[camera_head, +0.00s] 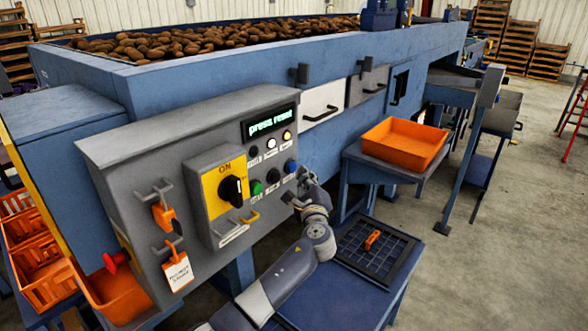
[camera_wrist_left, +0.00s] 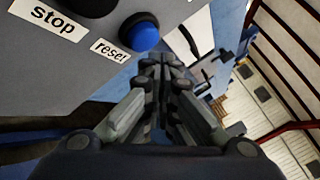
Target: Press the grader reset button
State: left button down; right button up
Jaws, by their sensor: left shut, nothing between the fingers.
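The grey control panel (camera_head: 130,180) has a display (camera_head: 270,123) reading "press reset". The blue reset button (camera_head: 291,166) is at the right end of the lower button row. In the left wrist view the blue button (camera_wrist_left: 145,37) has a "reset" label (camera_wrist_left: 109,48) beside it. My left gripper (camera_head: 303,180) is shut and empty, close to the panel's right edge, just below and right of the blue button. In the left wrist view its fingertips (camera_wrist_left: 160,64) are slightly below and right of the button. I cannot tell whether they touch it. My right gripper is not in view.
Left of reset are a black button (camera_head: 273,175) and a green button (camera_head: 256,187). A black rotary switch (camera_head: 232,190) sits on a yellow plate marked ON. An orange tray (camera_head: 403,143) stands right on a blue table. A black grid tray (camera_head: 352,252) lies below.

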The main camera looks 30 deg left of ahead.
pick_arm(q)
jog(key=shift+a, duration=0.45)
jog(key=shift+w+a+r, duration=0.1)
jog(key=shift+w+a, duration=0.05)
jog(key=shift+a, duration=0.35)
dwell(1.0)
jog(key=shift+s+d, duration=0.2)
jog(key=shift+d, duration=0.7)
jog(key=shift+d, duration=0.1)
jog(key=d, duration=0.4)
jog(key=shift+s+d, duration=0.3)
jog(key=shift+d, duration=0.1)
